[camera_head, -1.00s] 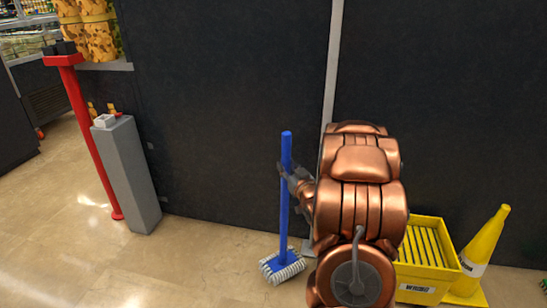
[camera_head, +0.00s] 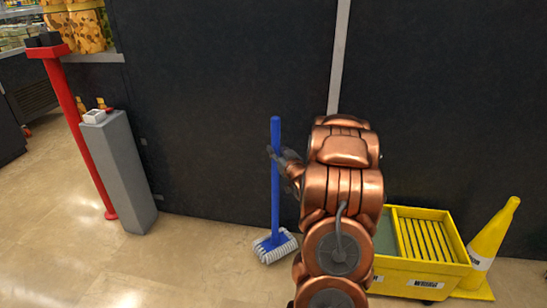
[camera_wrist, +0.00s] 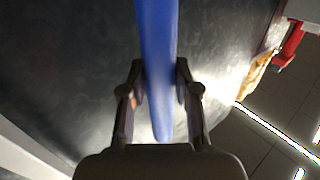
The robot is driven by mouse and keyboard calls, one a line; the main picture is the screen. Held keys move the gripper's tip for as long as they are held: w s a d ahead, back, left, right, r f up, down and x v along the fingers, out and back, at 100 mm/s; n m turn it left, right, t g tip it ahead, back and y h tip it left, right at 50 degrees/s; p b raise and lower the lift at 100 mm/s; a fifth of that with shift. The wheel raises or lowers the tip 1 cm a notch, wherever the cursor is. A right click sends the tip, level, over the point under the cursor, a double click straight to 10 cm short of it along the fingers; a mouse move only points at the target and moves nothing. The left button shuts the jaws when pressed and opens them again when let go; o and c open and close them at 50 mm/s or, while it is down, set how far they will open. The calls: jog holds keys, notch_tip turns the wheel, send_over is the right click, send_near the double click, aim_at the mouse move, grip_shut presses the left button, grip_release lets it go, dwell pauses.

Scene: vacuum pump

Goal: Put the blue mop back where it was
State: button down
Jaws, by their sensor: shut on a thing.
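The blue mop (camera_head: 275,195) stands nearly upright in the head view, its white-and-blue head (camera_head: 274,246) low at the floor in front of the dark wall. I cannot tell whether the head touches the floor. My gripper (camera_head: 272,152) is shut on the upper part of the mop's handle. In the wrist view the blue handle (camera_wrist: 157,50) runs between the two fingers of my gripper (camera_wrist: 161,80). My copper arm hides part of the wall and of the yellow bucket.
A yellow mop bucket (camera_head: 425,287) with a slatted wringer stands right of my arm, beside a yellow cone (camera_head: 490,240). A grey pillar (camera_head: 120,175) and a red post (camera_head: 80,130) stand at left. The dark wall (camera_head: 220,90) closes the back. Floor at front left is clear.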

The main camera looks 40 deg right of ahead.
jog(key=shift+f+b, duration=0.4)
jog(key=shift+f, duration=0.65)
jog(key=c, duration=0.8)
grip_release()
jog(key=shift+c, duration=0.2)
jog(key=p+v, duration=0.5)
jog(key=v, duration=0.7)
jog(key=shift+p, duration=0.3)
